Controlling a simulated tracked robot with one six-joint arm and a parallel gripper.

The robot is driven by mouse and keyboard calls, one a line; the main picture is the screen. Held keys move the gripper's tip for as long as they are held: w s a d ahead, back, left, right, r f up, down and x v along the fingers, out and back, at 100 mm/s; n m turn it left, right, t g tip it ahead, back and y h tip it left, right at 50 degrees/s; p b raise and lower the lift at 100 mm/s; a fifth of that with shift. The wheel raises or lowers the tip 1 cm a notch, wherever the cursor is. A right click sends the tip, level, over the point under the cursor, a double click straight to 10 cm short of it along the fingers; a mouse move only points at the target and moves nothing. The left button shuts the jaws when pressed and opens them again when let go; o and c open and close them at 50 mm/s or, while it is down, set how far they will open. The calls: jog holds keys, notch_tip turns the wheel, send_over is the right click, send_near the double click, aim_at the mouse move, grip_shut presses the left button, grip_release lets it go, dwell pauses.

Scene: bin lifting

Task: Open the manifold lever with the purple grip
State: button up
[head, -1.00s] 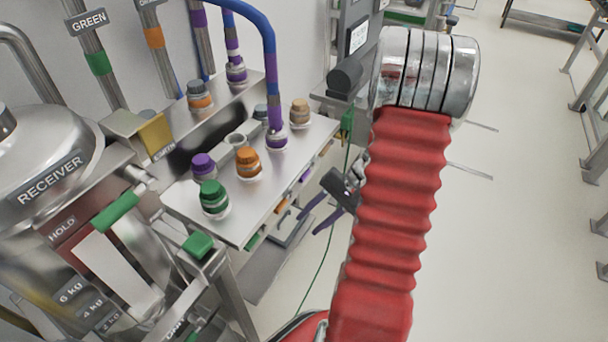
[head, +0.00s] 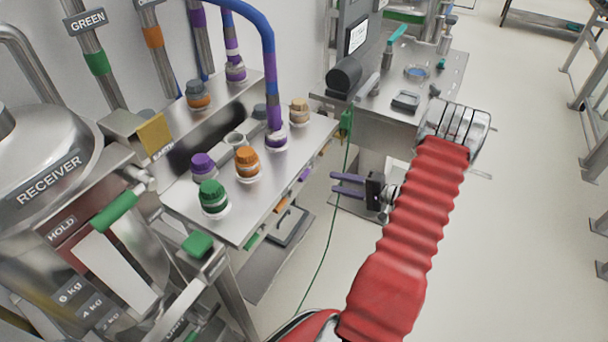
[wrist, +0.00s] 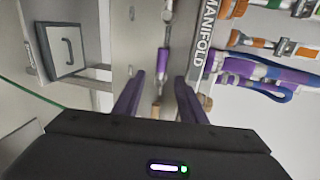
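The purple grip (head: 305,174) of the manifold lever shows small under the front edge of the steel manifold bench in the head view. In the wrist view the purple grip (wrist: 162,60) lies just ahead, lined up with the gap between my fingers; I cannot tell how far beyond the tips it is. My gripper (head: 333,183) has two purple fingers, open and apart, pointing left toward the bench front. In the wrist view my gripper (wrist: 159,80) is open, with nothing visibly held. The MANIFOLD label (wrist: 206,40) is right of the grip.
An orange grip (head: 281,206) and a green grip (head: 251,239) sit along the same front edge. Capped ports, such as the green cap (head: 213,196), stand on the bench top. A thin green cable (head: 333,230) hangs between bench and gripper. A steel table (head: 440,75) stands behind.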

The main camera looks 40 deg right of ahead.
aim_at(307, 175)
jog(key=shift+r, duration=0.1)
dwell(0.3)
jog(key=x, duration=1.4)
jog(key=shift+r, duration=0.1)
jog(key=shift+c, duration=0.4)
grip_shut()
